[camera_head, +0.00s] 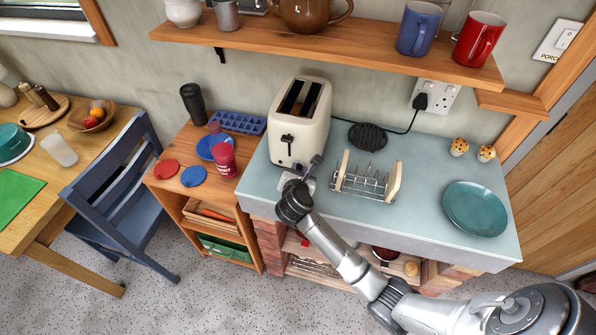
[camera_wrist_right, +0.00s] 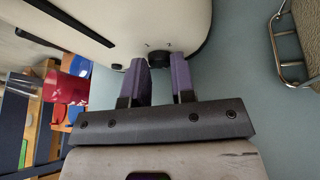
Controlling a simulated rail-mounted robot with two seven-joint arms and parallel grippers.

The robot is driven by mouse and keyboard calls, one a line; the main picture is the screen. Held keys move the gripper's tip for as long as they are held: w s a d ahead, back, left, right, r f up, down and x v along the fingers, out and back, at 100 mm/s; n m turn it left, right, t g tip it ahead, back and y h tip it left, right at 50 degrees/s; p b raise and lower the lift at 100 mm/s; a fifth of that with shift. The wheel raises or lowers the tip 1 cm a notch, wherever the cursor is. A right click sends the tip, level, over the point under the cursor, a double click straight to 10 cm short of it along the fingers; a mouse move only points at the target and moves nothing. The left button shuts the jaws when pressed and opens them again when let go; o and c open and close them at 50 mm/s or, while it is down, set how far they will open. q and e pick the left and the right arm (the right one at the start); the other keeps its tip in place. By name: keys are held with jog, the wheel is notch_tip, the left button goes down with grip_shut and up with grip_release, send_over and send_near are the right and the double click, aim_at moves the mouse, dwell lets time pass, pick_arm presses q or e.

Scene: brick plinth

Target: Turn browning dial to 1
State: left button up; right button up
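The cream toaster (camera_head: 312,128) stands on the blue-grey worktop, its front facing me, with a black lever on that front. In the right wrist view the toaster (camera_wrist_right: 95,22) fills the upper left. The black browning dial (camera_wrist_right: 159,61) is low on its front. My right gripper (camera_head: 308,180) is at the toaster's lower front. In the right wrist view its purple-padded fingers (camera_wrist_right: 159,72) stand on either side of the dial, which fills the narrow gap at their tips. The dial's markings cannot be read, and the dial is hidden in the head view. My left gripper is not in view.
A toast rack (camera_head: 366,183) stands just right of my right gripper. A teal plate (camera_head: 474,209) lies further right. A black round trivet (camera_head: 368,136) and a cable lie behind. A wooden shelf (camera_head: 345,51) with mugs hangs above. Open worktop (camera_head: 425,185) lies between rack and plate.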

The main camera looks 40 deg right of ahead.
grip_shut()
jog(key=shift+r+p, duration=0.15)
jog(key=shift+p, duration=0.2)
jog(key=shift+a+r+n+g+p, duration=0.1)
jog(key=shift+n+g+p, duration=0.35)
jog(key=shift+p, duration=0.55)
jog(key=shift+w+n+p, duration=0.1)
jog(key=shift+n+p, duration=0.2)
jog(key=shift+n, duration=0.15)
jog(key=shift+f, duration=0.2)
jog(key=o, duration=0.6)
grip_release()
jog(key=shift+c, duration=0.2)
